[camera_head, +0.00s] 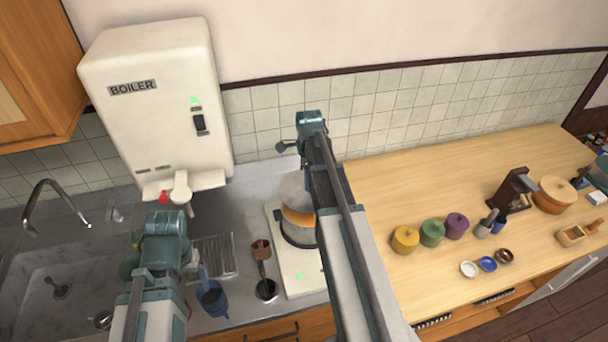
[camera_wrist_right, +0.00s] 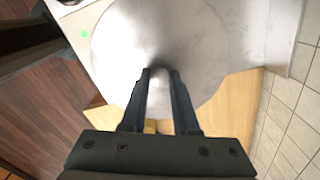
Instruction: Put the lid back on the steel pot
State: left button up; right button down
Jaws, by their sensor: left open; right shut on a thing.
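The steel pot (camera_head: 298,236) stands on the white hob (camera_head: 285,266), partly hidden behind my right arm. Orange contents show at its open near side. The grey round lid (camera_head: 291,188) appears above the far side of the pot, also partly behind that arm. In the right wrist view my right gripper (camera_wrist_right: 160,76) is shut on the middle of the lid (camera_wrist_right: 215,50), which covers much of that view. The pot itself is hidden there. My left gripper (camera_head: 165,226) is open over the counter by the sink, left of the hob; its fingertips are hard to make out.
The white boiler (camera_head: 155,105) hangs above. Several coloured jars, such as the yellow one (camera_head: 405,239), and small bowls stand on the wooden counter (camera_head: 400,185) at right.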

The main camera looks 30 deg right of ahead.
jog(key=shift+s, duration=0.15)
jog(key=shift+f+b, duration=0.7)
jog(key=shift+b, duration=0.05)
notch_tip(320, 180, down, 5)
jog(key=b, duration=0.5)
jog(key=shift+f, duration=0.1)
dwell(1.4)
jog(key=c, duration=0.6)
grip_release()
jog(key=shift+o, duration=0.2)
jog(key=o, duration=0.4)
jog(key=shift+o, duration=0.2)
